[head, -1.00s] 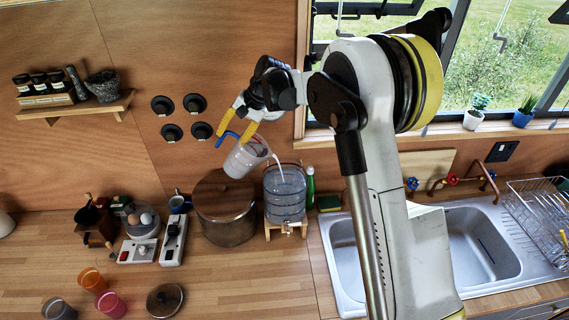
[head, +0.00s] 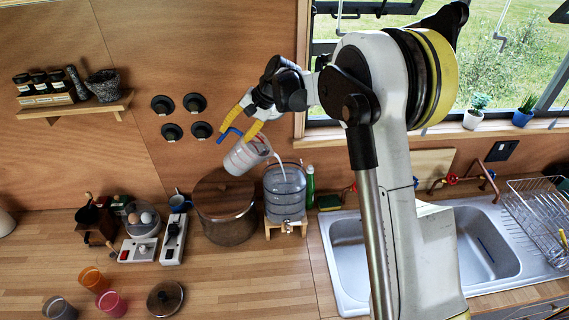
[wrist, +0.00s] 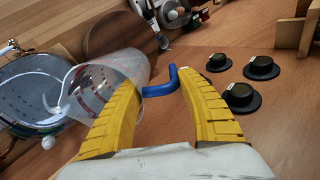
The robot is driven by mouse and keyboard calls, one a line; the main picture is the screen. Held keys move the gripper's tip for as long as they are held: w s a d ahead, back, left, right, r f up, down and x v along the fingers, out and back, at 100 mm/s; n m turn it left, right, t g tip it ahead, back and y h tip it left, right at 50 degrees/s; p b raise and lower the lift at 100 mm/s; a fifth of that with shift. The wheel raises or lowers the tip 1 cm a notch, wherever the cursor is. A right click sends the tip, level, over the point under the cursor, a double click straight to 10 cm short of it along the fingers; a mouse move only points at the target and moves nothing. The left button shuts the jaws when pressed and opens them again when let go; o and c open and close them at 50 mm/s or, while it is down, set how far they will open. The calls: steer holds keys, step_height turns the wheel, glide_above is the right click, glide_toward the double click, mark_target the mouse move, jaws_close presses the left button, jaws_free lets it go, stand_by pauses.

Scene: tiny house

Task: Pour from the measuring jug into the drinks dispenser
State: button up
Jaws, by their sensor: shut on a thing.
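The measuring jug (head: 246,156) is clear with red markings and a blue handle (head: 228,134). It is tilted, mouth toward the right, above the drinks dispenser (head: 285,194). A white stream runs from its lip into the dispenser's open top. The dispenser is a clear bluish ribbed tank with a tap, upright on a wooden stand. My gripper (head: 244,119) has yellow fingers and is shut on the jug's handle. In the wrist view the jug (wrist: 108,82) lies left of the fingers (wrist: 160,110), its lip over the dispenser (wrist: 35,90).
A large pot (head: 226,212) with a wooden lid stands just left of the dispenser. A green bottle (head: 310,182) and the sink (head: 350,255) are on its right. Black wall knobs (head: 172,132) are near the gripper.

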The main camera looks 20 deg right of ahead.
steer(key=shift+s+d+r+t+y, duration=0.15)
steer(key=shift+s+d+t+y, duration=0.15)
steer(key=shift+d+y, duration=0.35)
stand_by(1.0)
steer(key=shift+s+d+r+t+y+b, duration=0.15)
steer(key=shift+s+d+r+t+y, duration=0.15)
steer(key=shift+r+y, duration=0.25)
steer(key=shift+s+d+r+t+y+b, duration=0.1)
steer(key=shift+d+r+t+y+b, duration=0.1)
steer(key=shift+d+r+y, duration=0.25)
stand_by(3.3)
steer(key=shift+a, duration=0.1)
